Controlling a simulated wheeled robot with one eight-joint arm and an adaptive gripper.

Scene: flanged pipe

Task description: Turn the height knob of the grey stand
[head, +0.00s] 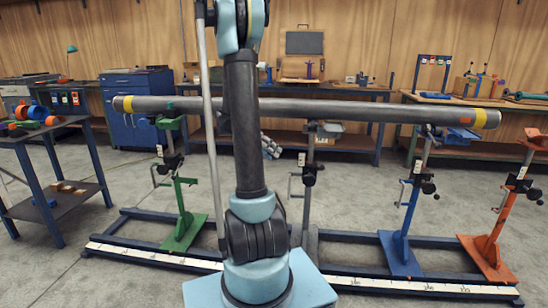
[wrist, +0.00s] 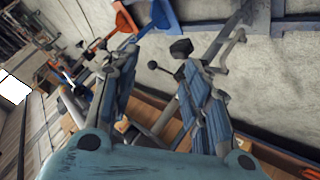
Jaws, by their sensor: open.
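The grey stand (head: 307,215) is just right of my arm in the head view, under the pipe (head: 350,111). Its lower part is partly hidden by my arm. A black knob (head: 309,178) and a crank handle show on its post. In the wrist view, a grey post with black knobs (wrist: 181,48), which looks like this stand, is beyond my right finger. My gripper (wrist: 162,72) is open, with its two blue-grey fingers apart. I see nothing clasped between them. I cannot tell how far the knob is from the fingertips. The head view does not show my gripper.
A green stand (head: 183,215) is at left, a blue stand (head: 400,250) and an orange stand (head: 487,248) at right. Dark rails (head: 385,285) run along the floor. A small table (head: 52,180) is far left. Workbenches line the back wall.

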